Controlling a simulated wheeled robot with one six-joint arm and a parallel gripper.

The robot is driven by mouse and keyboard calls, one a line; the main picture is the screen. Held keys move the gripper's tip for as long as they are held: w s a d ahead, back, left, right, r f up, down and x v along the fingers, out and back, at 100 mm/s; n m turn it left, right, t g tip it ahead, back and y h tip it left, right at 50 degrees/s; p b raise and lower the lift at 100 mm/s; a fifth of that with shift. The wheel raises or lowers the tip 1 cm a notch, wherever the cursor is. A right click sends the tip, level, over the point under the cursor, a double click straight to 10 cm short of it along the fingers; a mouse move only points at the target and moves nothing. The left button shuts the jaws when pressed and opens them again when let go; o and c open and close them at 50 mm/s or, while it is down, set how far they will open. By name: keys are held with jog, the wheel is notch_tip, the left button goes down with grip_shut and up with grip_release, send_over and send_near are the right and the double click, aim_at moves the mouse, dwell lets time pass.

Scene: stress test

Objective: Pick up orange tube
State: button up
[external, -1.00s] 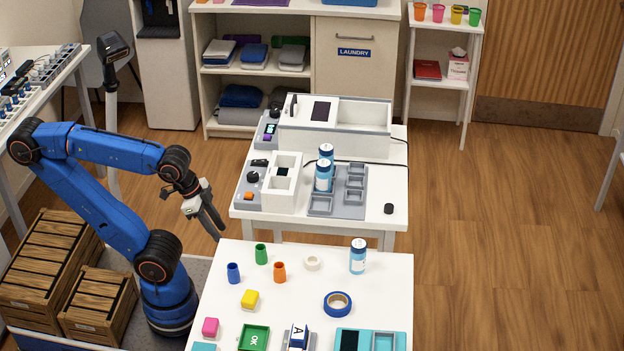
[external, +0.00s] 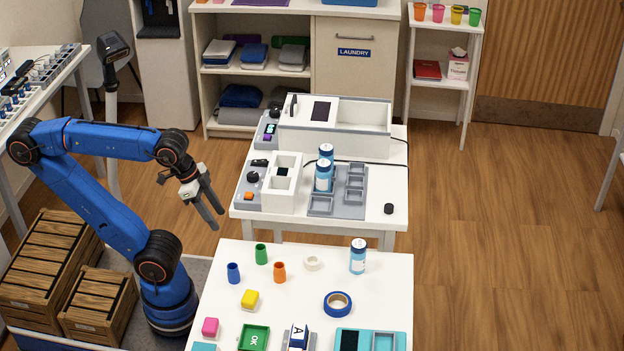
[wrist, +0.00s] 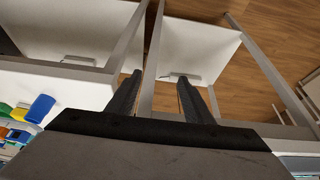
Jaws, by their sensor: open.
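The orange tube (external: 279,272) stands upright on the front white table, right of a blue tube (external: 233,273) and below a green tube (external: 261,254). My gripper (external: 218,220) is open and empty, in the air off the table's upper left corner. It is left of and above the orange tube in the external view, well apart from it. In the wrist view my two fingers (wrist: 162,95) are spread with nothing between them. Small coloured objects (wrist: 28,110) show at that view's left edge; I cannot tell surely which is the tube.
Wooden crates (external: 98,303) are at left.

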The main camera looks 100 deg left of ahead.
notch_tip(320, 180, up, 26)
jog(key=m+g, duration=0.5)
jog(key=m, duration=1.7)
send_over(279, 267)
jog(key=d, duration=0.2)
notch_tip(279, 267, down, 17)
jog(key=shift+w+f, duration=0.15)
jog(key=shift+f, duration=0.05)
jog(key=shift+a+f, duration=0.15)
jog(key=shift+f, duration=1.2)
jog(key=shift+a+f, duration=0.1)
jog(key=shift+f, duration=1.2)
jog(key=c, duration=1.1)
